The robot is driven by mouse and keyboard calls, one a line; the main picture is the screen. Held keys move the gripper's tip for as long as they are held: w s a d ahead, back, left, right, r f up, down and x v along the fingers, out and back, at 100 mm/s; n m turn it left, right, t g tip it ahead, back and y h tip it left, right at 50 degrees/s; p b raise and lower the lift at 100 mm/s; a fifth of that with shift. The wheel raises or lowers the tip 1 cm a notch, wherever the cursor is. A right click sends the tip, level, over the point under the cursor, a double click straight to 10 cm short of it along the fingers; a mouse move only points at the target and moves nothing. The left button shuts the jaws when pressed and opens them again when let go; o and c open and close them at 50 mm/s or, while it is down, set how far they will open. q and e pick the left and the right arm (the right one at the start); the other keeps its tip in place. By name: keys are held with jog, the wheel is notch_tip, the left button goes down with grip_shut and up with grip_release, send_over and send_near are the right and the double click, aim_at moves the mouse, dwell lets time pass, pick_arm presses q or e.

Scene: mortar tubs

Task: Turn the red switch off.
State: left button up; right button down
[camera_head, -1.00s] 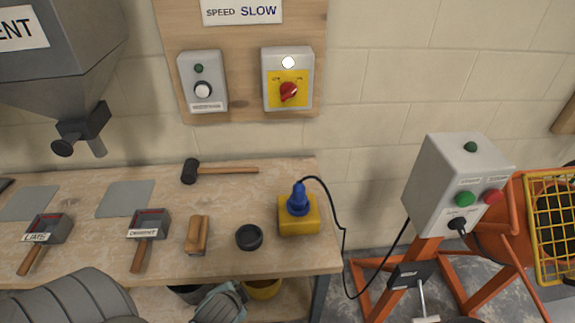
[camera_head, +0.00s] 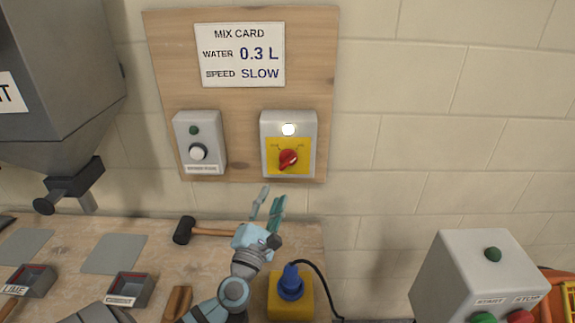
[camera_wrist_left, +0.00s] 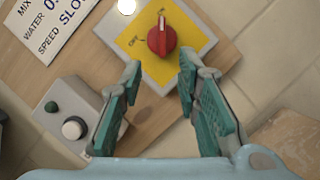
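The red switch (camera_head: 288,159) is a rotary knob on a yellow plate (camera_head: 273,168) in a grey box on the wooden wall board. A white lamp (camera_head: 288,130) above it is lit. In the left wrist view, the red knob (camera_wrist_left: 162,38) points up toward the ON mark, with OFF to its left. My left gripper (camera_head: 269,201) is below the switch box in the head view. In the left wrist view its teal fingers (camera_wrist_left: 159,70) are apart, with nothing between them, short of the knob. My right gripper is not in view.
A grey box with a white button (camera_head: 197,152) is left of the switch. A mix card (camera_head: 240,55) hangs above. The bench below holds a mallet (camera_head: 185,231), a blue plug on a yellow block (camera_head: 291,284) and trowels. A start/stop box (camera_head: 480,275) stands at right.

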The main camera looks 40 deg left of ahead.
aim_at(287, 166)
pick_arm(q)
jog(key=x, duration=1)
jog(key=shift+w+d, duration=0.2)
jog(key=shift+w, duration=0.3)
jog(key=shift+s+r, duration=0.15)
jog(key=shift+s, duration=0.05)
grip_shut()
